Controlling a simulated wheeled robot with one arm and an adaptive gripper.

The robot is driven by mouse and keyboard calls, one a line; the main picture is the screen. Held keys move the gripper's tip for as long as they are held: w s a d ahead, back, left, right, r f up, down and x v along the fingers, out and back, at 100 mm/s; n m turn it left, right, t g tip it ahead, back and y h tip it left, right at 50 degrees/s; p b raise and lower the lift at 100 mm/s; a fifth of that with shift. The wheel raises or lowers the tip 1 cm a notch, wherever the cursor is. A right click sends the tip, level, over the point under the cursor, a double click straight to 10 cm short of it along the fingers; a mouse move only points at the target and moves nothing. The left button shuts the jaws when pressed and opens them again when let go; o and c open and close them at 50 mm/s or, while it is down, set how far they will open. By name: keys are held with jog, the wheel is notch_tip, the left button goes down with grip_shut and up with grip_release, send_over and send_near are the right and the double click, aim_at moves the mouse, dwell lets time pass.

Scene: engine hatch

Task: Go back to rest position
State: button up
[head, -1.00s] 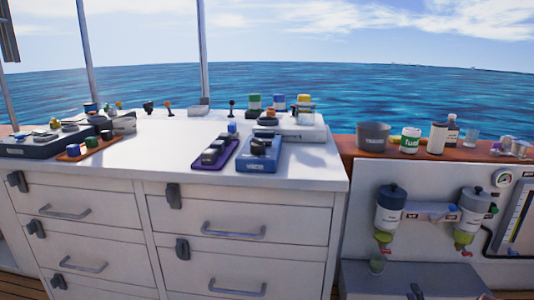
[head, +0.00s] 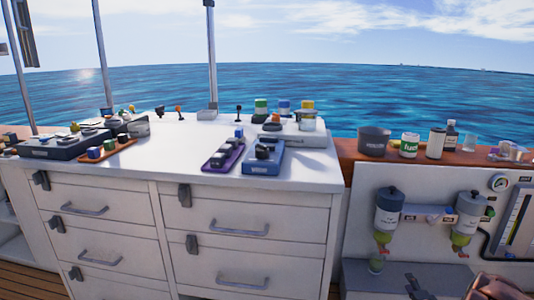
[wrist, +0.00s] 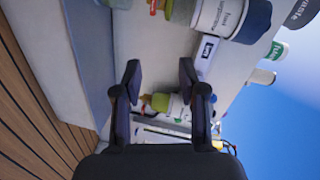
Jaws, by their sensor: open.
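My gripper (wrist: 160,76) is open in the wrist view, its two dark fingers apart with nothing held between them. Beyond the fingers is a white panel with two fluid separators. One separator (wrist: 230,15) is at the top of the wrist view, and the other (wrist: 172,104) is partly hidden behind the right finger. In the head view, the dark-capped left separator (head: 389,212) and the right separator (head: 469,216) hang on the panel.
A grey box (head: 370,278) stands below the separators. A white drawer cabinet (head: 100,240) carries trays and small parts. A dark pot (head: 374,141), a green-white jar (head: 409,146) and bottles stand on the wooden ledge. Wooden deck (wrist: 40,95) runs along the left in the wrist view.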

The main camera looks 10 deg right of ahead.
jog(key=w+a+r+n+g+y+p, duration=0.1)
jog(key=w+a+r+n+g+p, duration=0.25)
jog(key=r, duration=0.65)
jog(key=s+a+r+n+g+y+p, duration=0.1)
jog(key=s+a+r+n+g+p, duration=0.15)
jog(key=a+r+p, duration=0.6)
jog(key=s+a+r+n+g+y+p, duration=0.1)
jog(key=s+a+r+n+g+p, duration=0.2)
jog(key=a+r, duration=0.9)
jog(key=s+a+r+n+g+p, duration=0.2)
jog(key=s+a+r+p, duration=0.3)
jog(key=s, duration=0.8)
jog(key=s+a+r+n+g+y+p, duration=0.1)
jog(key=s+a+r+n+g+p, duration=0.2)
jog(key=s+a+r, duration=0.7)
jog(key=s+a+r+n+g+y+p, duration=0.1)
jog(key=s+a+r+n+g+p, duration=0.2)
jog(key=s+r, duration=0.8)
jog(key=s+a+n+p, duration=0.2)
jog(key=s+a+p, duration=0.2)
jog(key=shift+s+a+r, duration=0.25)
jog(key=shift+s+a, duration=0.05)
jog(key=shift+a, duration=0.1)
